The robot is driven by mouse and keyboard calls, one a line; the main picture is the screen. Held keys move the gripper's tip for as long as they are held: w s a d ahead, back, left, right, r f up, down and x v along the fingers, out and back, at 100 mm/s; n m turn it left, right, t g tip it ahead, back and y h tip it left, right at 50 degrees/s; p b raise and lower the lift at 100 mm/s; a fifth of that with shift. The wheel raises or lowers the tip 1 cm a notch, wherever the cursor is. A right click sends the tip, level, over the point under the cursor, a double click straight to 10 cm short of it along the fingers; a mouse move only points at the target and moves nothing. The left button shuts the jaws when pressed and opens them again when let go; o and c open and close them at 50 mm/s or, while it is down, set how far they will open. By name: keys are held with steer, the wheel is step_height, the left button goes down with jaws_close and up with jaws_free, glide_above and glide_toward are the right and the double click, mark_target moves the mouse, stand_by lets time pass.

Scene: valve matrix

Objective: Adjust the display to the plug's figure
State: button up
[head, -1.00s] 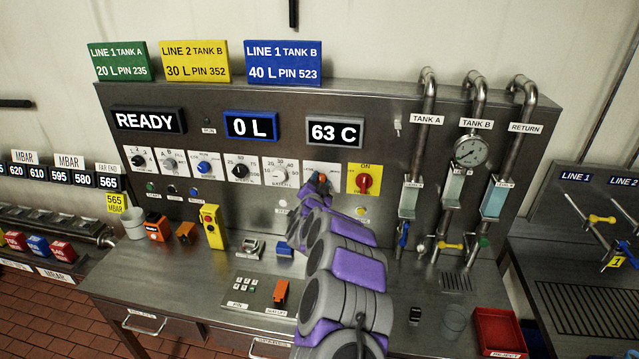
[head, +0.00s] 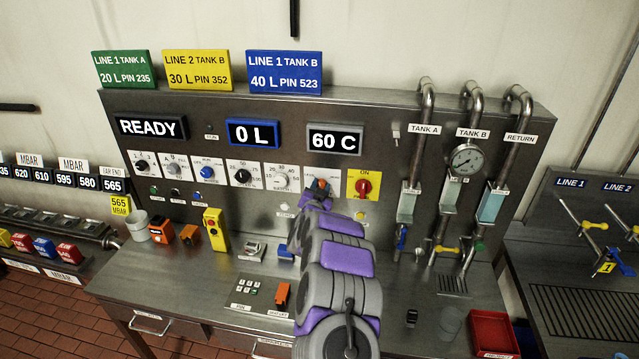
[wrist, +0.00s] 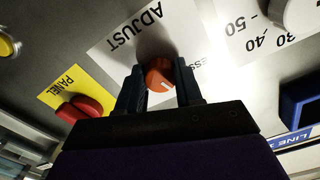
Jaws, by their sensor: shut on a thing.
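The temperature display (head: 335,139) on the panel reads 60 C. My gripper (wrist: 160,88) is shut on the orange adjust knob (wrist: 160,73), one finger on each side, in front of a white plate lettered ADJUST. In the head view my arm partly hides the adjust plate (head: 318,173) and the knob. I cannot make out a plug with a readable figure in either view.
A red ON switch (head: 363,187) on a yellow plate is right beside the knob, and a grey litre dial (head: 281,181) is on the other side. Other displays read READY (head: 148,127) and 0 L (head: 252,133). A yellow box (head: 214,228) stands on the bench.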

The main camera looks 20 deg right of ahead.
stand_by(0.3)
steer(key=o, duration=1)
steer(key=shift+o, duration=0.2)
steer(key=v, duration=1.7)
steer(key=shift+a, duration=0.2)
steer(key=shift+s+f, duration=0.1)
